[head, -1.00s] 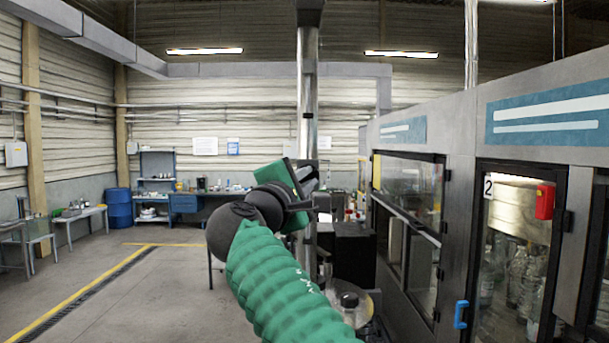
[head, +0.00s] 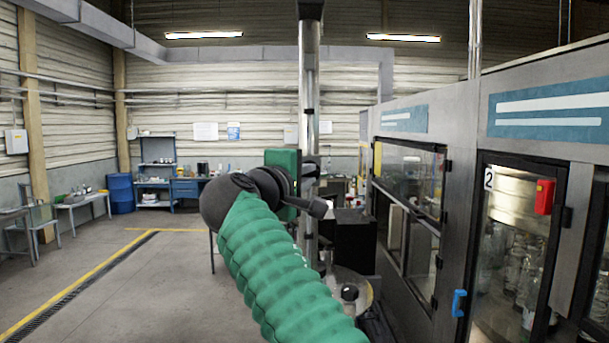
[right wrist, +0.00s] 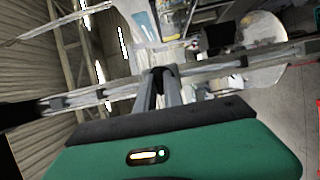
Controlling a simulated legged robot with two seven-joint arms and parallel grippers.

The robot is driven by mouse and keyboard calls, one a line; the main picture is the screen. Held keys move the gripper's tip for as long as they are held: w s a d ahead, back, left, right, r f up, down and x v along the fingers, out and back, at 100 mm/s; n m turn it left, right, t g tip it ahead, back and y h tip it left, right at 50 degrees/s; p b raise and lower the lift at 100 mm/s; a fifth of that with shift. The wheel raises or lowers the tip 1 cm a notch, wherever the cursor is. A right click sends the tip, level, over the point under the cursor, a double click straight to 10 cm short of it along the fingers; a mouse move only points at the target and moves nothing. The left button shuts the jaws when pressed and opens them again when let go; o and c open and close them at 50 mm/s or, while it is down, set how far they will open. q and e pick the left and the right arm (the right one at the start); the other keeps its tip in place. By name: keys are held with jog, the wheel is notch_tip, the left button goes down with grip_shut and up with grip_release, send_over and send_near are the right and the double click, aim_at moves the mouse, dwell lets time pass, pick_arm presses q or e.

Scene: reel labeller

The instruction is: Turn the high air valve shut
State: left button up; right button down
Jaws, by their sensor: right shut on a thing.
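A shiny vertical pipe (head: 309,85) rises in the middle of the head view. My right gripper (head: 309,170) is at this pipe, at the end of the green-sleeved arm. In the right wrist view, the two grey fingers of my right gripper (right wrist: 158,80) are closed on a small dark piece, seemingly the valve handle (right wrist: 158,70), in front of the pipe (right wrist: 215,68), which runs slantwise there. The valve's body and exact angle are mostly hidden. My left gripper is not in view.
The labelling machine (head: 455,130) with glass doors stands along the right. A round plate (head: 350,288) with a dark knob is low beside the pipe. A blue bench (head: 188,187) and a blue drum (head: 121,193) are far back. The floor (head: 170,290) on the left is clear.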

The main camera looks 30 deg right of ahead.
jog(key=shift+w+f, duration=0.1)
jog(key=shift+f, duration=0.25)
jog(key=c, duration=1.8)
grip_release()
jog(key=o, duration=0.3)
jog(key=shift+r, duration=0.2)
jog(key=shift+o, duration=0.2)
jog(key=b+v, duration=0.5)
jog(key=v, duration=1.2)
jog(key=shift+d, duration=0.2)
